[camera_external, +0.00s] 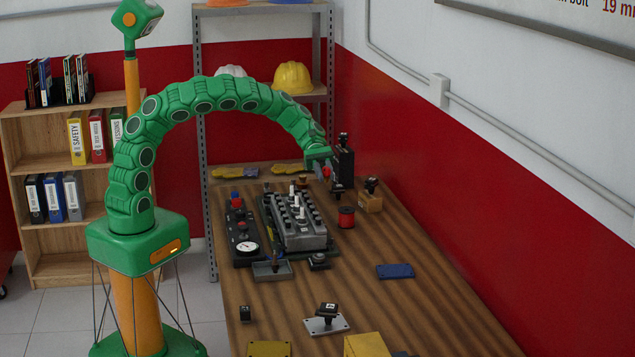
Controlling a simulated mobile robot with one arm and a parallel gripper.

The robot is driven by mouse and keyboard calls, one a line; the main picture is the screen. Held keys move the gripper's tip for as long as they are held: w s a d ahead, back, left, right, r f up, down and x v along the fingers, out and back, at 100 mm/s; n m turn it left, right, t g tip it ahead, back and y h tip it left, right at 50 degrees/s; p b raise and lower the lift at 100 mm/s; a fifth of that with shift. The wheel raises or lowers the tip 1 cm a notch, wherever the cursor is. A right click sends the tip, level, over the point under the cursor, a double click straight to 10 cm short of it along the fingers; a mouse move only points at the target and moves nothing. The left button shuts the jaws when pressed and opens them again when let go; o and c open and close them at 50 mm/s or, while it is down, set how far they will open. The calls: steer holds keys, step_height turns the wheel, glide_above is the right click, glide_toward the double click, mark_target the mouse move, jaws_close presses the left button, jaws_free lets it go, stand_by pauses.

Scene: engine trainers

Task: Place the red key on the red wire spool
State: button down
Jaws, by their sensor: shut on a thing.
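My gripper (322,168), at the end of my green arm, is over the back part of the wooden table. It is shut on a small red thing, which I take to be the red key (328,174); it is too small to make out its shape. The red wire spool (346,217) stands upright on the table, with dark ends and red wire between them. It is in front of my gripper and slightly to the right, apart from it. The key appears higher than the spool in the picture and is not touching it.
A tall black device (344,165) stands close beside my gripper. A wooden block (370,204) with a black top is right of the spool. The engine trainer (300,232) and a gauge panel (243,236) are to the left. Bare table lies between the spool and the blue plate (395,271).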

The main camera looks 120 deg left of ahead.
steer(key=w+a, duration=0.1)
steer(key=w, duration=0.1)
glide_above(345, 208)
steer(key=shift+s+d+f, duration=0.1)
steer(key=shift+f, duration=1.4)
steer(key=shift+s+d+f, duration=0.1)
steer(key=shift+f, duration=1.4)
steer(key=shift+w+a+f, duration=0.2)
steer(key=shift+f, duration=1.7)
steer(key=shift+f, duration=0.1)
steer(key=c, duration=0.9)
jaws_free()
